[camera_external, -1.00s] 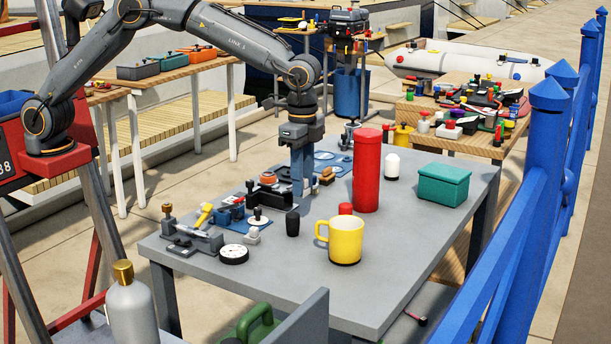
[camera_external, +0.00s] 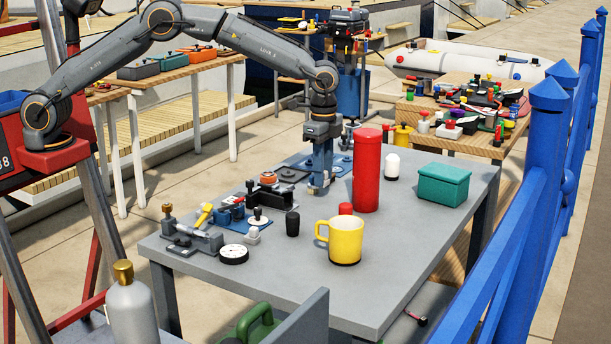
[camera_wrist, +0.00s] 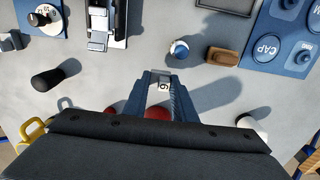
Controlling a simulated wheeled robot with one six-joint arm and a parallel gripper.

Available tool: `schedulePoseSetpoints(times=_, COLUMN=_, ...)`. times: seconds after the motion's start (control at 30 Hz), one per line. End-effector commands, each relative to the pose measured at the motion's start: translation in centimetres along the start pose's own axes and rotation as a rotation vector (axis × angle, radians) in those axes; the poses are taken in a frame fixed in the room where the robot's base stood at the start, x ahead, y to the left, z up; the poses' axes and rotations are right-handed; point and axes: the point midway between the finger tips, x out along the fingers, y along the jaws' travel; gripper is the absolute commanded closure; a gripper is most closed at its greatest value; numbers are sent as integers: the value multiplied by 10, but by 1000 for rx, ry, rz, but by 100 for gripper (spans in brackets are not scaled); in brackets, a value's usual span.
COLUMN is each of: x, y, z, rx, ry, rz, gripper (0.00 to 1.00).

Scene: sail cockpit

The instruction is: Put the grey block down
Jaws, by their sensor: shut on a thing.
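My gripper (camera_external: 319,188) is over the grey table (camera_external: 290,270), just left of the tall red cylinder (camera_external: 367,172). In the wrist view its two blue fingers (camera_wrist: 160,88) are shut on a small light grey block (camera_wrist: 161,85) with a dark mark on its face. The block sits between the fingertips, and only a part of it shows. In the external view the fingers mostly hide it. The fingertips are low near the tabletop; I cannot tell whether the block touches it.
A blue mat with marked round spots (camera_wrist: 275,45), a brown block (camera_wrist: 222,55) and a white-and-blue knob (camera_wrist: 180,48) lie beyond the fingers. The front middle is clear.

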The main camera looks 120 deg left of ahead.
Motion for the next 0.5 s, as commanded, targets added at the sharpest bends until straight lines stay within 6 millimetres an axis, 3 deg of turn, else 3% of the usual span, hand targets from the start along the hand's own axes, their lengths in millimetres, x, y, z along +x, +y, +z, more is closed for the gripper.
schedulePoseSetpoints(times=0.3, x=35, y=1, z=1, rx=0, ry=-1, rz=1, gripper=97)
schedulePoseSetpoints(times=0.5, x=37, y=0, z=0, rx=0, ry=0, rz=0, gripper=97)
